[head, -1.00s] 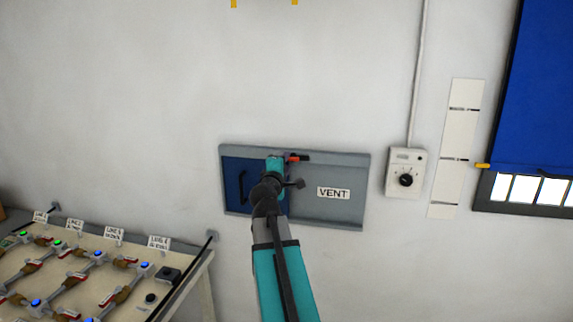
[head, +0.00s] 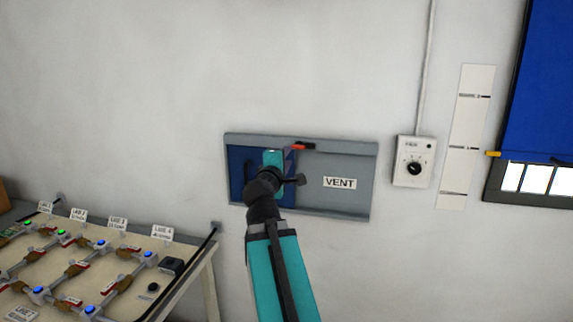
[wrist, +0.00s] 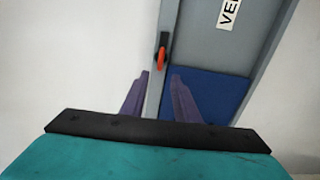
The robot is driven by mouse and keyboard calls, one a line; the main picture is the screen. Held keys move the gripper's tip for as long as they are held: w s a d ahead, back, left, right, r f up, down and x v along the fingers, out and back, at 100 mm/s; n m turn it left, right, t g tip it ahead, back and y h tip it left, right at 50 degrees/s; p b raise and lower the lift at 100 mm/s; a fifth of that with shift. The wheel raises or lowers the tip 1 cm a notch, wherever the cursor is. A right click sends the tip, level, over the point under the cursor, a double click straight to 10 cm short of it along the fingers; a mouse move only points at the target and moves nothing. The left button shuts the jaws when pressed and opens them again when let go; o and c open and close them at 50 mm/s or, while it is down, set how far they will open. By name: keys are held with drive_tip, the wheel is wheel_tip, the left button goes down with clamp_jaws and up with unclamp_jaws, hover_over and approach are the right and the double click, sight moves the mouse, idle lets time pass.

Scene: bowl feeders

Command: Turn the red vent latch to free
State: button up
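The vent latch (head: 299,147), red with a black end, sits on the top rail of the grey vent panel (head: 353,160) on the wall. It lies roughly along the rail, black end toward the right. In the wrist view the latch (wrist: 160,58) is beyond my fingertips, between their lines and apart from them. My gripper (wrist: 158,74) is open and empty, with two purple fingers. In the head view my gripper (head: 290,162) is just below and left of the latch, in front of the blue door (head: 236,170); my wrist hides part of the door.
A white control box with a dial (head: 414,163) hangs right of the vent. A bench (head: 200,262) with several pipes and valves stands at lower left. The wall above the vent is clear.

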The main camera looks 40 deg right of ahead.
drive_tip(key=b+v, duration=0.3)
drive_tip(key=b, duration=0.3)
drive_tip(key=shift+s+a+f, duration=0.1)
drive_tip(key=shift+s+a, duration=0.1)
drive_tip(key=shift+a, duration=0.15)
idle(0.3)
drive_tip(key=shift+a, duration=0.1)
idle(0.3)
